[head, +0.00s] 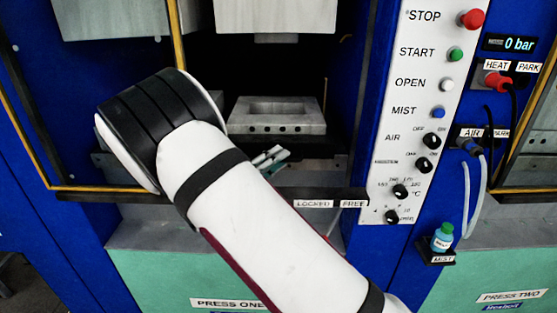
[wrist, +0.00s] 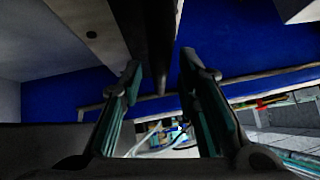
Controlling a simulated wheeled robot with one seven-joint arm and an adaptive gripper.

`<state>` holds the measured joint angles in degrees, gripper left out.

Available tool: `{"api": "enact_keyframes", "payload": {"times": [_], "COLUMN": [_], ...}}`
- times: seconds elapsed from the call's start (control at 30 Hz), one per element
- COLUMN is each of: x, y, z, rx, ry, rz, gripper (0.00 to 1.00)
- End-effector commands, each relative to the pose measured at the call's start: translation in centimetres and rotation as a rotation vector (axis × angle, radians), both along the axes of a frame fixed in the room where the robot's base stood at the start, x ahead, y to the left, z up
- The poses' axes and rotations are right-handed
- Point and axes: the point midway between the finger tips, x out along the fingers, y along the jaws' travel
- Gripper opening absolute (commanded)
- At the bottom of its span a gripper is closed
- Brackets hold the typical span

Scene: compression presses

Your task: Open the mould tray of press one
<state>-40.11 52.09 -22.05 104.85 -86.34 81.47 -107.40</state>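In the head view, press one's mould tray (head: 275,120) is a grey block with a recess on top and a row of holes in its front face. It sits inside the dark press opening, below the upper block. My gripper (head: 269,156) shows only in part just below the tray's front; my white arm hides the rest. In the wrist view, my gripper (wrist: 160,73) has its two fingers apart. A dark bar (wrist: 160,40) runs down between or behind them; I cannot tell whether they touch it.
A rail labelled LOCKED and FREE (head: 330,203) runs below the opening. The white control panel (head: 420,130) with buttons and knobs stands to the right. A small bottle (head: 443,237) sits on a MIST shelf. Press two is at the right edge.

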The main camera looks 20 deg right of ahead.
Motion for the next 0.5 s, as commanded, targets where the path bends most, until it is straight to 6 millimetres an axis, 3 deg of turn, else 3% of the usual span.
{"api": "enact_keyframes", "payload": {"times": [0.33,0.37,0.5], "x": [0.21,0.21,0.20], "y": [-0.46,-0.45,-0.44], "z": [0.05,0.05,0.06], "rx": [0.001,0.001,0.000], "ry": [0.000,0.000,0.000], "rz": [-0.001,-0.001,-0.001], "gripper": [0.30,0.28,0.00]}}
